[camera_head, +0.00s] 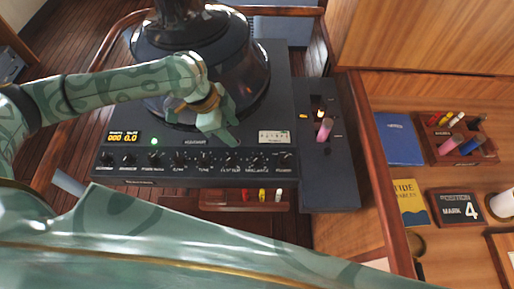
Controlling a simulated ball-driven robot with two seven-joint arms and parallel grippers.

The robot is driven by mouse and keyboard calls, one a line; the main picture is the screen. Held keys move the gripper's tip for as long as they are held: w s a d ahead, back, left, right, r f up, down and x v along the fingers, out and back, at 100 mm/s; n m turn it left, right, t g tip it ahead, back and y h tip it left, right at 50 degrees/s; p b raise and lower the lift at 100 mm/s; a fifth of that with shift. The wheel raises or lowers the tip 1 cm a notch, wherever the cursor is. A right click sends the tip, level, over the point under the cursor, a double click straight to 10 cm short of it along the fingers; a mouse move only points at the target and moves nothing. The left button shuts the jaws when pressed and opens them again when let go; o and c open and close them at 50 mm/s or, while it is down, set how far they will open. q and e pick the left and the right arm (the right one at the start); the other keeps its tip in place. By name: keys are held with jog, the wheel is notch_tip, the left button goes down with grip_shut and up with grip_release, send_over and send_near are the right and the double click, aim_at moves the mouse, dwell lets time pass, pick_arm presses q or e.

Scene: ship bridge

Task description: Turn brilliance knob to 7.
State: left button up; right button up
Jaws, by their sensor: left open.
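The dark console (190,185) has a row of small black knobs along its front panel, with white lettering below them. The lettering is too small to read surely, and the brilliance knob (254,160) seems to be one toward the right of the row. I cannot tell its setting. My left gripper (218,127) is open and empty, above the console just behind the middle knobs. It is left of and behind the apparent brilliance knob, apart from it. My right gripper is not in view.
A dark round housing (245,85) stands behind my gripper. A lit orange display (124,137) is at the panel's left. A side panel (330,180) with a pink-topped lever (324,130) is at the right. A wooden desk with a blue book (398,140) lies further right.

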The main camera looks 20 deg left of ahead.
aim_at(257, 158)
pick_arm(q)
jog(key=b+x, duration=0.1)
jog(key=x, duration=1.3)
jog(key=shift+d+f+b, duration=0.15)
jog(key=shift+d+b, duration=0.1)
jog(key=shift+b, duration=0.1)
jog(key=shift+w+d+f, duration=0.15)
jog(key=shift+f, duration=0.25)
jog(key=c, duration=1)
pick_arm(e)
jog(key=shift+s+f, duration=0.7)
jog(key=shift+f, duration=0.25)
